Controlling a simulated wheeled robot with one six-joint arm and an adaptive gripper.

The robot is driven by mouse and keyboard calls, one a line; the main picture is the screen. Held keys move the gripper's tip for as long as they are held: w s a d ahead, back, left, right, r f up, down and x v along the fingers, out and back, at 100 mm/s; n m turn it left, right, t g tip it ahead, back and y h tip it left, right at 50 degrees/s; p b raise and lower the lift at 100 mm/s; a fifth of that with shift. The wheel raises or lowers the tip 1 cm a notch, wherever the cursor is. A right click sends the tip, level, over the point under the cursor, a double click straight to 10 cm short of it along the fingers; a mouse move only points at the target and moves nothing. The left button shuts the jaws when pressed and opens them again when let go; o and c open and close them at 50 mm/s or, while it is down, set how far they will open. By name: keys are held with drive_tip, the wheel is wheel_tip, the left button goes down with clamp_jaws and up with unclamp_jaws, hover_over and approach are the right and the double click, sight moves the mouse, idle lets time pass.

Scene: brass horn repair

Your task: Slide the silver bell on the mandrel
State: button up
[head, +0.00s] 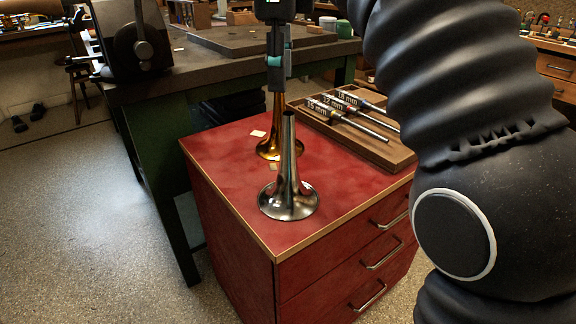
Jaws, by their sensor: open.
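The silver bell (289,196) stands upright on its flared rim near the front corner of a red drawer cabinet, its narrow tube pointing up. My gripper (276,84) hangs pointing down at the top middle. It is open, seen nearly edge-on. In the picture its tips overlap the top of a brass bell (276,132) that stands behind the silver one; I cannot tell whether they touch it. The gripper is apart from the silver bell. I cannot make out a mounted mandrel in this view.
A wooden tray (398,155) with several rods labelled in mm lies on the right of the red cabinet top (222,165). A dark workbench (160,84) with a black machine (140,45) stands behind. My arm covers the right side.

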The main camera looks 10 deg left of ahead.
sight(291, 137)
drive_tip(key=f, duration=0.2)
drive_tip(key=f+b, duration=0.1)
drive_tip(key=f, duration=0.4)
drive_tip(key=shift+w+d+f, duration=0.1)
drive_tip(key=shift+w+f, duration=0.05)
drive_tip(key=shift+w, duration=0.15)
drive_tip(key=shift+w+d+f+b, duration=0.2)
drive_tip(key=shift+f+b, duration=0.1)
drive_tip(key=shift+f, duration=0.6)
drive_tip(key=shift+w+d+f+b, duration=0.15)
drive_tip(key=shift+f+b, duration=0.1)
drive_tip(key=shift+f, duration=0.6)
drive_tip(key=shift+w+d+f+b, duration=0.1)
drive_tip(key=shift+d+f+b, duration=0.15)
drive_tip(key=shift+f, duration=0.65)
clamp_jaws()
